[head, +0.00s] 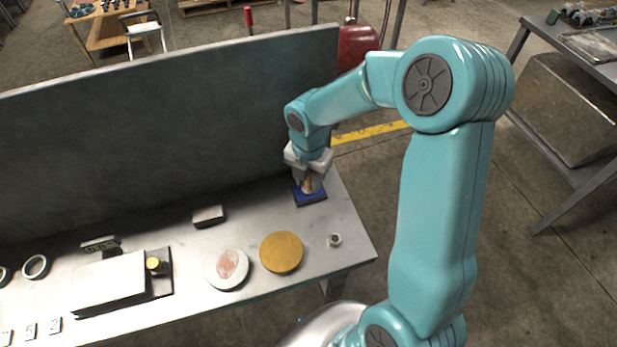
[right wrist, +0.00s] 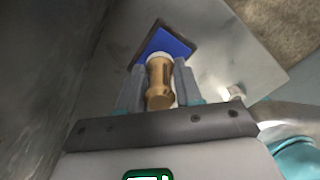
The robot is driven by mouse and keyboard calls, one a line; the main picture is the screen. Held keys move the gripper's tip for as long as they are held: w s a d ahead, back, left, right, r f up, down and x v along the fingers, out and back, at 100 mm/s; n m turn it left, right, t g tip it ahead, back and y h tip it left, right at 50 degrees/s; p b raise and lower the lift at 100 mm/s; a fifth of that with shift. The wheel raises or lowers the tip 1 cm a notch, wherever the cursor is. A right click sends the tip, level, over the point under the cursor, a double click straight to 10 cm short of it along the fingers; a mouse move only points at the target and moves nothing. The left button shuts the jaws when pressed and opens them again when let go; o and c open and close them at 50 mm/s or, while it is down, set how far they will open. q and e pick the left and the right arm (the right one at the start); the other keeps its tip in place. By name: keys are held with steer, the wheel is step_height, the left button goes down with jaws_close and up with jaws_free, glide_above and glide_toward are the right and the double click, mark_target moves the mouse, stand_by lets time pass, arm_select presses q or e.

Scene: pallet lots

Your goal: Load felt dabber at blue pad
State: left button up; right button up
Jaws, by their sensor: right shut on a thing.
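The blue pad (head: 310,197) lies at the back right of the bench, and it shows beyond the fingers in the right wrist view (right wrist: 172,40). The felt dabber (right wrist: 159,84) has a tan wooden handle and a pale end toward the pad. My right gripper (head: 309,184) is shut on the dabber's handle and holds it over the blue pad. In the right wrist view the dabber stands between the two grey fingers (right wrist: 158,86). The pale end overlaps the pad's near edge in the picture; I cannot tell whether it touches. My left gripper is not in view.
A tan disc (head: 281,252) and a white plate with a reddish patch (head: 227,268) lie on the bench (head: 190,262). A small metal nut (head: 334,240) sits near the right edge. A grey block (head: 208,216) lies near the tall back panel (head: 170,125).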

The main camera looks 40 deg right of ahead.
steer(key=shift+f+b, duration=0.3)
steer(key=shift+f, duration=0.15)
steer(key=shift+s, duration=0.1)
stand_by(1.0)
steer(key=shift+r+p, duration=0.8)
steer(key=shift+p, duration=0.1)
step_height(320, 180, up, 6)
steer(key=p, duration=0.4)
steer(key=shift+f+p, duration=0.2)
steer(key=shift+p, duration=0.2)
steer(key=shift+f, duration=0.15)
